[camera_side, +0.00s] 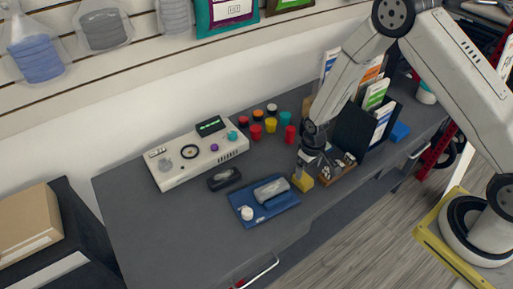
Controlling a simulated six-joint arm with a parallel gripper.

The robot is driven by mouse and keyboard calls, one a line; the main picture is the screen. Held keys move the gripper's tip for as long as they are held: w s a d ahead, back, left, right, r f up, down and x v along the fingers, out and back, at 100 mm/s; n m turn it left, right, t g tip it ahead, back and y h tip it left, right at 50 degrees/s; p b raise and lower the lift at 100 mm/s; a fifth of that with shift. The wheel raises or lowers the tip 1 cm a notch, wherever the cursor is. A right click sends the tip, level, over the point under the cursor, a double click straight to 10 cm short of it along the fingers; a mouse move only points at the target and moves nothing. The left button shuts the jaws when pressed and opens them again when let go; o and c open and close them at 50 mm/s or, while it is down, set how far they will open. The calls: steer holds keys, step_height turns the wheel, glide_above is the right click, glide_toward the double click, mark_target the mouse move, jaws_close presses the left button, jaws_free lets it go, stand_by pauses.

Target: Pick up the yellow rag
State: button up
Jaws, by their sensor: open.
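A small yellow piece, which looks like the yellow rag (302,183), lies on the dark grey workbench by the right end of a blue tray. My gripper (306,172) points down right above it, with its fingers open. The fingertips are small and dark here, and I cannot tell whether they touch the rag or stand around it. The gripper covers the rag's upper part.
The blue tray (240,200) holds a grey bundle (272,190) and a white knob-like piece (247,213). A brown tray (335,177) with small items stands close right of my gripper.

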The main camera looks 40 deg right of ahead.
mark_target(305, 179)
steer(key=shift+f, duration=0.55)
steer(key=shift+w+f, duration=0.1)
steer(key=shift+f, duration=2.5)
steer(key=c, duration=1.2)
steer(key=shift+o, duration=0.2)
steer(key=shift+r, duration=0.1)
